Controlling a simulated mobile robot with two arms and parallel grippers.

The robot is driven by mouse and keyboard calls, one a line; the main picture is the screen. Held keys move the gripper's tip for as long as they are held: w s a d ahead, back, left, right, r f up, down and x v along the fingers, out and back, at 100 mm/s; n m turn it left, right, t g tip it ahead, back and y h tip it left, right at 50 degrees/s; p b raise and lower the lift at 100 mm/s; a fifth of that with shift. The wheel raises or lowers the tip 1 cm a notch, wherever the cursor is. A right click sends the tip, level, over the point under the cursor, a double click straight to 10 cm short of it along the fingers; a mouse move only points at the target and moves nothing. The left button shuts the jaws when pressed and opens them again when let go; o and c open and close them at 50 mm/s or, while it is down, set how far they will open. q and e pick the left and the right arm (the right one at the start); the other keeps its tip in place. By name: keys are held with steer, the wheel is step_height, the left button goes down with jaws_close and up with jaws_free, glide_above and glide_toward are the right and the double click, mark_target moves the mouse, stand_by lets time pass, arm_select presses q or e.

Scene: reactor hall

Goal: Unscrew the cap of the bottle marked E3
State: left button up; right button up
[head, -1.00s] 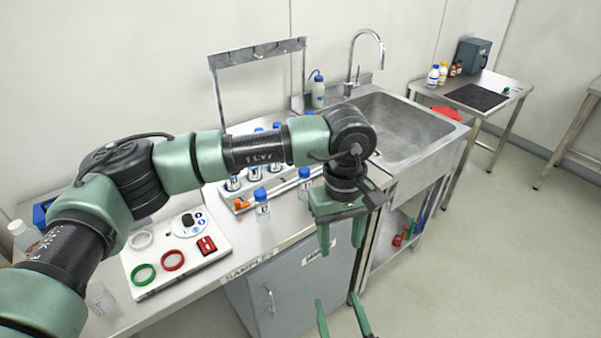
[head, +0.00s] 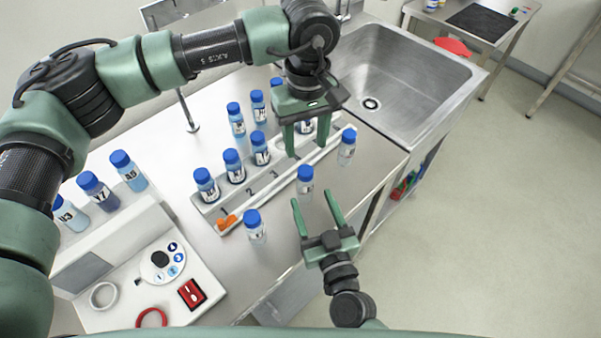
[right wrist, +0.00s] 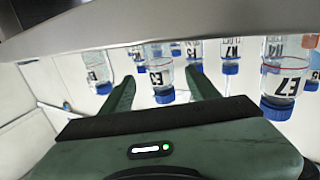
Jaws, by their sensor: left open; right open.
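The bottle marked E3 (right wrist: 160,76) has a blue cap and a clear body. It shows between my right gripper's fingers (right wrist: 160,80) in the right wrist view, where bottles appear upside down. In the head view it seems to be the middle bottle (head: 305,183) of the front row, upright on the counter. My right gripper (head: 312,196) is open and empty, its fingertips just in front of that bottle, with no contact visible. My left gripper (head: 308,145) is open, pointing down above the rack's right part, behind and higher than that bottle. It partly hides a bottle behind it.
Bottle E7 (head: 255,228) stands to the left and another capped bottle (head: 347,149) to the right. A white numbered rack (head: 220,224) with several bottles lies behind. The sink (head: 440,75) is at right. A panel with a red ring (head: 151,318) is front left.

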mark_target(308, 190)
steer(key=x, duration=0.6)
steer(key=shift+w+a, duration=0.1)
steer(key=shift+w, duration=0.25)
steer(key=shift+s, duration=0.1)
steer(key=shift+c, duration=0.3)
jaws_close()
stand_by(0.8)
